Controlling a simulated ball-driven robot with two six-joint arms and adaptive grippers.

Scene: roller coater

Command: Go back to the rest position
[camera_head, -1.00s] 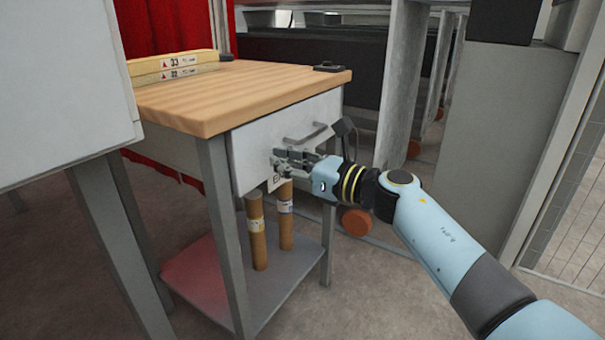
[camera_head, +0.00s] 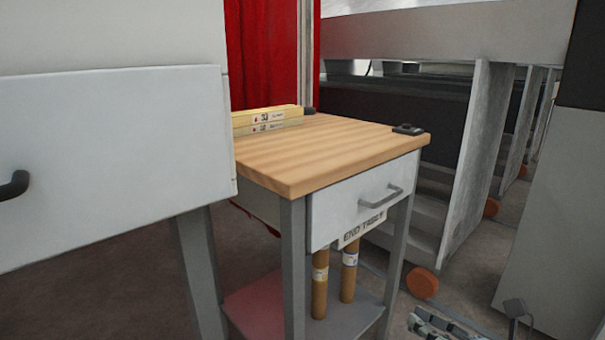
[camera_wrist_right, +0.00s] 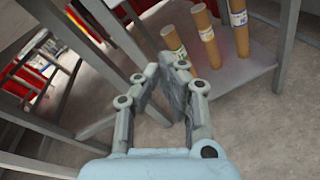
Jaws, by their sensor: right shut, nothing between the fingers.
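My right gripper (camera_head: 425,322) shows low at the right edge of the head view, partly cut off by the bottom edge. In the right wrist view its fingers (camera_wrist_right: 168,68) are shut with nothing held, above the floor beside the cart's lower shelf. The wooden-topped cart (camera_head: 330,150) stands apart from the gripper, up and to the left in the head view. Its white drawer (camera_head: 350,205) with a grey handle (camera_head: 381,196) looks closed. My left gripper is not in view.
A white cabinet (camera_head: 110,170) fills the left side. Cardboard tubes (camera_head: 349,275) stand on the cart's lower shelf (camera_head: 255,305). Grey machinery (camera_head: 480,150) with orange wheels (camera_head: 422,283) stands behind to the right. A grey panel (camera_head: 545,230) is at far right.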

